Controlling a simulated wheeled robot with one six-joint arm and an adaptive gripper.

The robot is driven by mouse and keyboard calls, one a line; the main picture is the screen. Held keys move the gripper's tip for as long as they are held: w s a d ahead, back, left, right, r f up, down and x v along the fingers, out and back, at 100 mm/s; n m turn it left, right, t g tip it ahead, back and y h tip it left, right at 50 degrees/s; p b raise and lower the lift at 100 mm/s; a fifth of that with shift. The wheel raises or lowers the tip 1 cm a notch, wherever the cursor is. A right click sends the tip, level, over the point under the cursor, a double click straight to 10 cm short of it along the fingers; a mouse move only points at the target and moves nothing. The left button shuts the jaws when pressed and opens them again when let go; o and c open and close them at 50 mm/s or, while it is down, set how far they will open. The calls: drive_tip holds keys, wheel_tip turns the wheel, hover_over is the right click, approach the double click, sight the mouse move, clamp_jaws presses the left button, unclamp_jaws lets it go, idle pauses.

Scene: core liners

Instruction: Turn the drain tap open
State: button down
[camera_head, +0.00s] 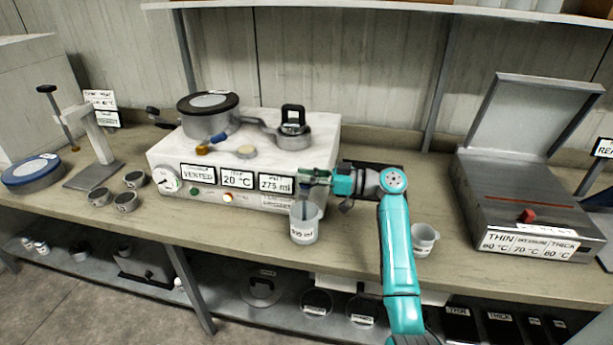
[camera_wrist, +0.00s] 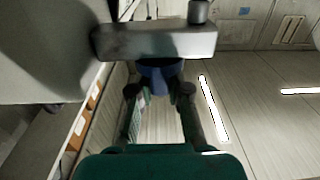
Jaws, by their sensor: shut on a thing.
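My gripper (camera_head: 318,178) reaches in from the right at the front right corner of the white machine (camera_head: 160,158). In the wrist view my gripper (camera_wrist: 160,90) has its two dark fingers closed on a blue piece, which looks like the handle of the drain tap (camera_wrist: 160,70). A grey metal block with a short stub lies just beyond it. A clear beaker (camera_head: 304,228) with a label stands upright on the bench below my gripper.
The machine carries a round black-lidded pot (camera_head: 209,123) and a smaller clamped vessel (camera_head: 293,133). A white cup (camera_head: 424,240) stands right of my arm. An open metal box (camera_head: 525,212) with a red knob is at the right. Small tins (camera_head: 126,201) stand at left.

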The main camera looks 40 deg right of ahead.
drive_tip(key=shift+f, duration=0.15)
drive_tip(key=c, duration=1.1)
unclamp_jaws()
drive_tip(key=v, duration=1.2)
drive_tip(key=shift+s, duration=0.1)
